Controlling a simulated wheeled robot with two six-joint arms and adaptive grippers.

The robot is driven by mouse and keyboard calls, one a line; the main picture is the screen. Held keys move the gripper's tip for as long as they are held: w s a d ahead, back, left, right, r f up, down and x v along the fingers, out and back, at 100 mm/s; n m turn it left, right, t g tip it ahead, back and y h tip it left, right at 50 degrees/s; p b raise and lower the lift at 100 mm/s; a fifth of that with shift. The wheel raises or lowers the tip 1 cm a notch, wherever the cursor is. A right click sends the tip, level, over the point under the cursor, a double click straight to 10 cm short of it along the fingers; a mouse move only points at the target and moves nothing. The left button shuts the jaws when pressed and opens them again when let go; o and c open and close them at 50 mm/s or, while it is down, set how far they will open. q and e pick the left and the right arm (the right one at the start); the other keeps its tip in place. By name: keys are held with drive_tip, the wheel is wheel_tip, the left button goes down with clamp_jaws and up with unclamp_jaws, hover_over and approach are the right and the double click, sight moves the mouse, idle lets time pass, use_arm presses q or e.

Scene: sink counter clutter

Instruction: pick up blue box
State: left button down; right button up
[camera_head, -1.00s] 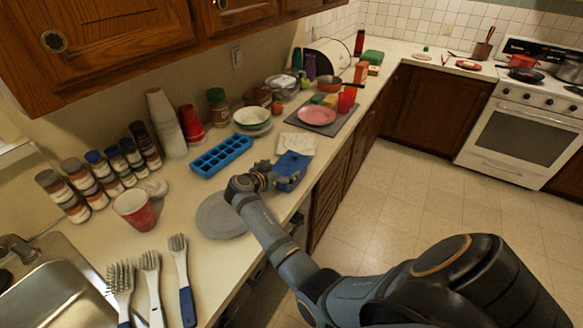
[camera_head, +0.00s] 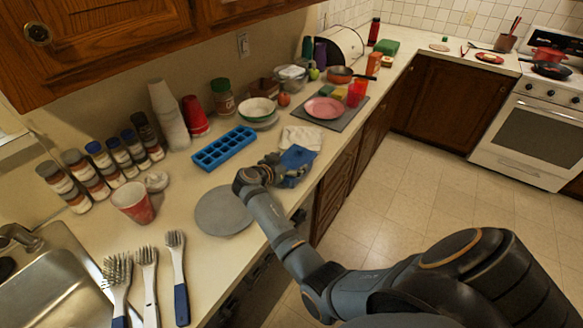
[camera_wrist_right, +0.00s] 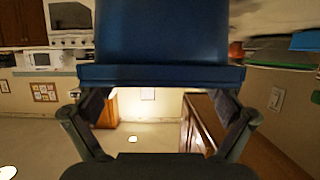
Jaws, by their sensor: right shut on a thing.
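The blue box (camera_head: 299,157) is at the counter's front edge in the head view, beside a white cloth. My right gripper (camera_head: 285,173) is shut on it from the near left side, and its fingers hide part of the box. In the right wrist view the blue box (camera_wrist_right: 160,35) fills the top middle, with the two fingers (camera_wrist_right: 160,98) at its lower left and right edges. I cannot tell from the head view whether its underside touches the counter. My left gripper is not in view.
A blue ice cube tray (camera_head: 224,148) and a grey plate (camera_head: 223,211) lie near my right wrist. The white cloth (camera_head: 301,138) lies behind the box. A pink plate (camera_head: 323,107) on a grey mat stands farther back. The floor to the right is clear.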

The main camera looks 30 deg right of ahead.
drive_tip(key=shift+s, duration=0.1)
wheel_tip(320, 180, up, 3)
drive_tip(key=shift+f+b, duration=0.1)
drive_tip(key=shift+b, duration=0.3)
drive_tip(key=s+r, duration=0.2)
drive_tip(key=s+d+r+b, duration=0.1)
drive_tip(key=r, duration=0.1)
drive_tip(key=shift+s+d+r, duration=0.1)
drive_tip(key=shift+s+r, duration=0.15)
drive_tip(key=shift+s, duration=0.15)
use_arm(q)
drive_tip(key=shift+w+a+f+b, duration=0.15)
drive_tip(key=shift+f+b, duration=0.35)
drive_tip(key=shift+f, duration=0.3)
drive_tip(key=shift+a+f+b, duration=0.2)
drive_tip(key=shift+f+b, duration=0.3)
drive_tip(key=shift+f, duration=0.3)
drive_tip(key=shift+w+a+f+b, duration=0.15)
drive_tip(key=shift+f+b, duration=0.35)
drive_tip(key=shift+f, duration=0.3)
use_arm(e)
drive_tip(key=s+d+r, duration=0.2)
drive_tip(key=s+r, duration=0.3)
drive_tip(key=s, duration=0.4)
drive_tip(key=shift+s+d+r, duration=0.15)
drive_tip(key=shift+s+d, duration=0.05)
drive_tip(key=shift+d, duration=0.15)
